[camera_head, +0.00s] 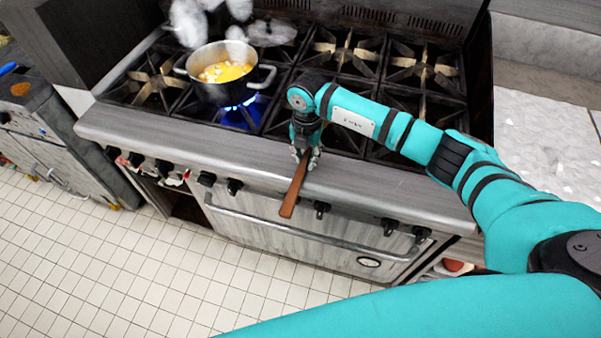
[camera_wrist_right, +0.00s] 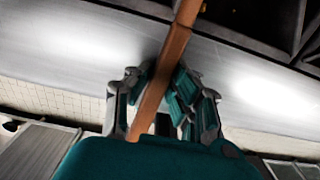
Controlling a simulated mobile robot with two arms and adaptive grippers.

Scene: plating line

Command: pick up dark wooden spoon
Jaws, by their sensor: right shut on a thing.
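The dark wooden spoon (camera_head: 294,188) is a brown wooden strip that extends over the stove's front edge in the head view. It also shows between the fingers in the right wrist view (camera_wrist_right: 171,65). My right gripper (camera_head: 306,160) is shut on it, with fingers on both sides of the wood. The gripper's fingers (camera_wrist_right: 167,100) fill the lower middle of the wrist view. The far part of the spoon runs out of the top of the wrist view. My left gripper is not in view.
A pot (camera_head: 221,70) of yellow food stands over a lit blue flame at the back left. The stove's front ledge (camera_head: 180,138) and knobs (camera_head: 235,187) lie near the gripper. A pale counter (camera_head: 545,110) is at right. Tiled floor (camera_head: 70,250) lies open at left.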

